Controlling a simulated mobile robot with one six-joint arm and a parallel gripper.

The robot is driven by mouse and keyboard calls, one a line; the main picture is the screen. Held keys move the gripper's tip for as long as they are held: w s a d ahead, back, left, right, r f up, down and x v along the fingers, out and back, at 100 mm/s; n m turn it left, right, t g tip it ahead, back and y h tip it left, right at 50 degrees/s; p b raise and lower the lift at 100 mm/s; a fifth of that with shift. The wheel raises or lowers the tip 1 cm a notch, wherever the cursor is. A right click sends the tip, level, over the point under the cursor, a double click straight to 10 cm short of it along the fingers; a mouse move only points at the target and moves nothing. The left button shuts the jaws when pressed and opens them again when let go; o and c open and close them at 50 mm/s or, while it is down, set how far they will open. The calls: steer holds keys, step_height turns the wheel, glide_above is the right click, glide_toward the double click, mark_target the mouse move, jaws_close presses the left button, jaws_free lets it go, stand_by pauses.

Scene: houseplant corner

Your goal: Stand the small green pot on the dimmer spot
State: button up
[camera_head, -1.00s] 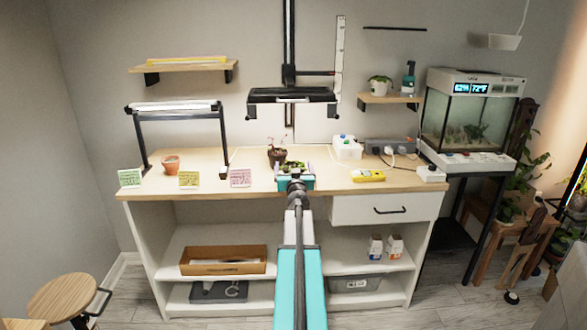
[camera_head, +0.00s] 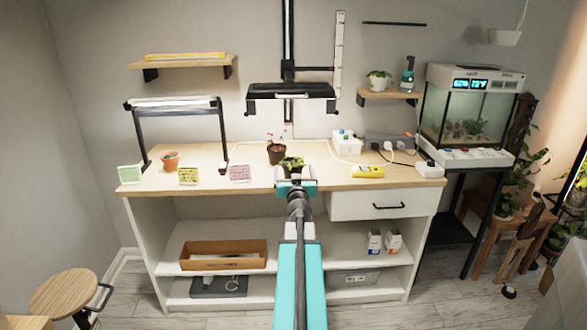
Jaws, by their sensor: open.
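My gripper (camera_head: 295,183) is open at the front edge of the bench, near its middle. A leafy green plant (camera_head: 291,163) shows just beyond it. The gripper hides what the plant stands in, so I cannot tell if this is the small green pot, or if it is between the fingers. A dark brown pot (camera_head: 276,154) with a thin seedling stands behind it to the left. A black lamp (camera_head: 291,91) hangs above the middle, and a bar lamp (camera_head: 172,103) stands over the left end. I cannot tell which spot is dimmer.
A terracotta pot (camera_head: 170,160) stands under the bar lamp. Green (camera_head: 129,174), yellow (camera_head: 188,176) and pink (camera_head: 239,173) cards stand along the front edge. A yellow device (camera_head: 367,171), a white box (camera_head: 346,143) and cables occupy the right. Bare wood lies left of the brown pot.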

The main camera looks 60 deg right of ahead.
steer(key=shift+v, duration=2.35)
steer(key=w+a+f+g+y, duration=0.1)
steer(key=w+a+f, duration=0.2)
steer(key=a+f, duration=0.3)
steer(key=w+a+f+n+g+y, duration=0.1)
steer(key=w+a+f+y, duration=0.15)
steer(key=f, duration=0.65)
steer(key=w+a+f+g+y, duration=0.1)
steer(key=w+a+f, duration=0.35)
steer(key=f, duration=0.25)
steer(key=a+f+n+g+y, duration=0.3)
steer(key=a+f+y, duration=0.1)
steer(key=a+f, duration=1.35)
steer(key=s+a+f+n+g+y, duration=0.2)
steer(key=s+a+f, duration=0.3)
steer(key=a, duration=0.5)
steer(key=s+a+f+n+g+y, duration=0.15)
steer(key=s+a+f, duration=0.25)
steer(key=a+f, duration=0.45)
steer(key=s+a+f+n+g+y, duration=0.1)
steer(key=s+a+f+n+g, duration=0.1)
steer(key=s+a, duration=0.6)
steer(key=s+a+f+n+g+y, duration=0.1)
steer(key=s+a+f+g, duration=0.1)
steer(key=s+a, duration=0.6)
steer(key=shift+a+f+n+g+y, duration=0.25)
steer(key=shift+f+n+g+y, duration=0.1)
steer(key=shift+g, duration=0.5)
